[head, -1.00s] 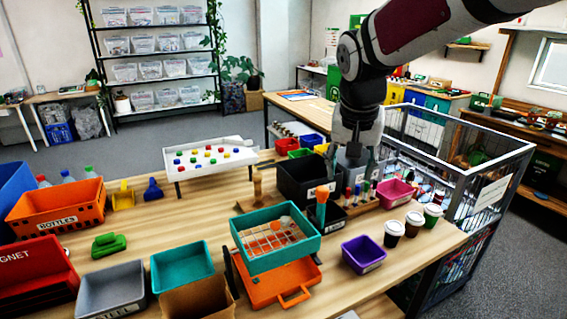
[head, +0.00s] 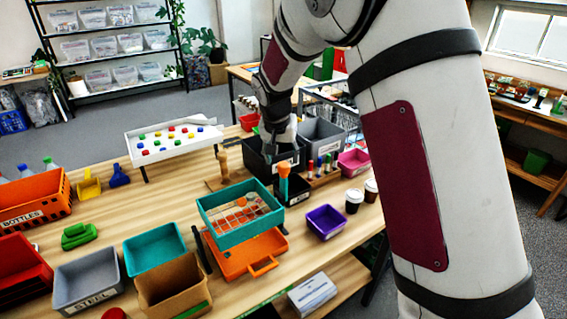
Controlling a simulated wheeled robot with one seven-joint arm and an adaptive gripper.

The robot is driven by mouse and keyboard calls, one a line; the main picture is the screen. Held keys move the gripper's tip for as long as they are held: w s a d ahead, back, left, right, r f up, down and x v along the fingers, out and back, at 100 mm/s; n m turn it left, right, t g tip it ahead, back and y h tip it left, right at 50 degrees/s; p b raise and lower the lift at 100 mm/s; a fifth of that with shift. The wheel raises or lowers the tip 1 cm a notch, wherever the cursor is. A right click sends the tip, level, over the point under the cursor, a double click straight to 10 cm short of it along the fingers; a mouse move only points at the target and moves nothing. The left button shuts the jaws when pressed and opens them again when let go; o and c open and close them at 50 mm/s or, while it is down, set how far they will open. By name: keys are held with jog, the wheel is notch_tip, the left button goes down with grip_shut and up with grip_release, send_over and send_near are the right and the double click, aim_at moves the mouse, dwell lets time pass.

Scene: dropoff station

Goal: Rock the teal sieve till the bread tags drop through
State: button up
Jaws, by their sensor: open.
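The teal sieve (head: 222,240) is a rectangular frame with a wire grid, sitting slightly tilted above an orange tray (head: 236,268) with a front handle. Small pale and orange pieces show on or below the grid; I cannot tell which are bread tags. My gripper (head: 272,150) is behind the sieve, over the black bin, pointing down and apart from the sieve. Its fingers are small and partly hidden in this view.
A black bin (head: 262,170) and grey bin (head: 322,134) stand behind the sieve. A cardboard box (head: 172,288) and teal bin (head: 154,248) are to the left.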

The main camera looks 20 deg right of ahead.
aim_at(283, 165)
jog(key=shift+x, duration=2.25)
grip_shut()
